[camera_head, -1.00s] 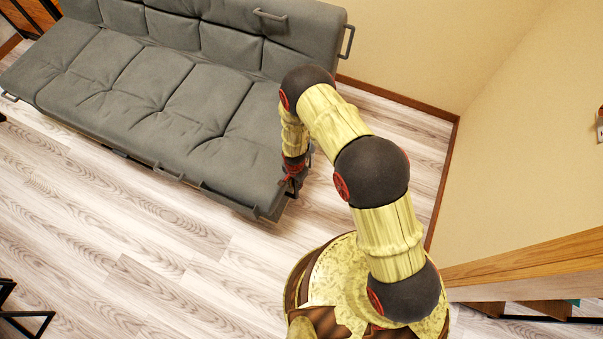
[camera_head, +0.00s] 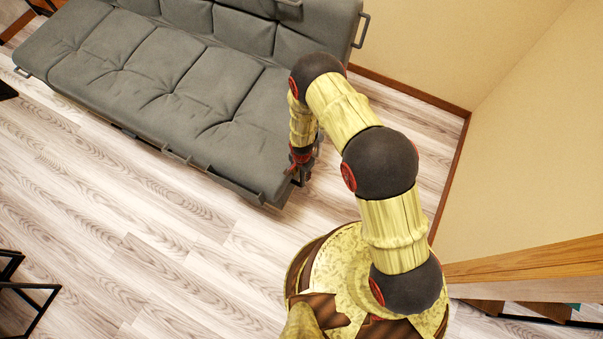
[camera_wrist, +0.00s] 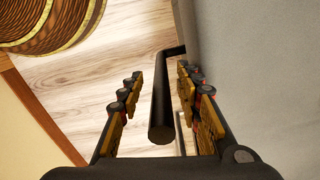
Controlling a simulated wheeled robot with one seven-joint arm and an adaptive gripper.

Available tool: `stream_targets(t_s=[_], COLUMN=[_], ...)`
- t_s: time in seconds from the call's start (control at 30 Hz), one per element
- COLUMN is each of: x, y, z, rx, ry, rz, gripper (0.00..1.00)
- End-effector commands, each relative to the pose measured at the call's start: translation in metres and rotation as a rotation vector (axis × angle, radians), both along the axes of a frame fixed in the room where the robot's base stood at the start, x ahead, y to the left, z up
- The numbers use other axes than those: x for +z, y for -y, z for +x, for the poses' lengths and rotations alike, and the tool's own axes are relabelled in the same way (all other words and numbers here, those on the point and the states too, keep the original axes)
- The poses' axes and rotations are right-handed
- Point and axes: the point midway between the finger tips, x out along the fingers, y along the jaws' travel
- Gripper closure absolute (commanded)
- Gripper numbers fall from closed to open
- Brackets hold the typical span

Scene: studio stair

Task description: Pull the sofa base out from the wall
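The grey cushioned sofa (camera_head: 150,85) stands at the upper left in the head view, its seat running towards my arm. My gripper (camera_head: 300,174) is low beside the right end of the seat. In the wrist view, my gripper (camera_wrist: 160,82) is open, with a dark round handle bar (camera_wrist: 162,115) between its fingers. The bar lies closer to the right finger, with a clear gap to the left finger. The handle's bend joins the grey sofa side (camera_wrist: 255,60) at the right. My arm hides part of the sofa's right end in the head view.
The back wall (camera_head: 420,45) and right wall (camera_head: 530,150) meet behind my arm. A wooden stair edge (camera_head: 530,262) is at the lower right. A black-framed piece (camera_head: 35,300) stands at the lower left. Wood floor (camera_head: 160,235) in front of the sofa is clear.

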Motion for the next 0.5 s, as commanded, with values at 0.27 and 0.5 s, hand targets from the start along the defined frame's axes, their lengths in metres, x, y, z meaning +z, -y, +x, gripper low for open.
stream_targets(t_s=[0.27, 0.5], x=[0.019, 0.063], y=[-0.001, -0.001], z=[0.003, 0.001], rx=[-0.001, 0.001], ry=[0.004, 0.003], rz=[0.002, 0.001], gripper=[0.65, 0.65])
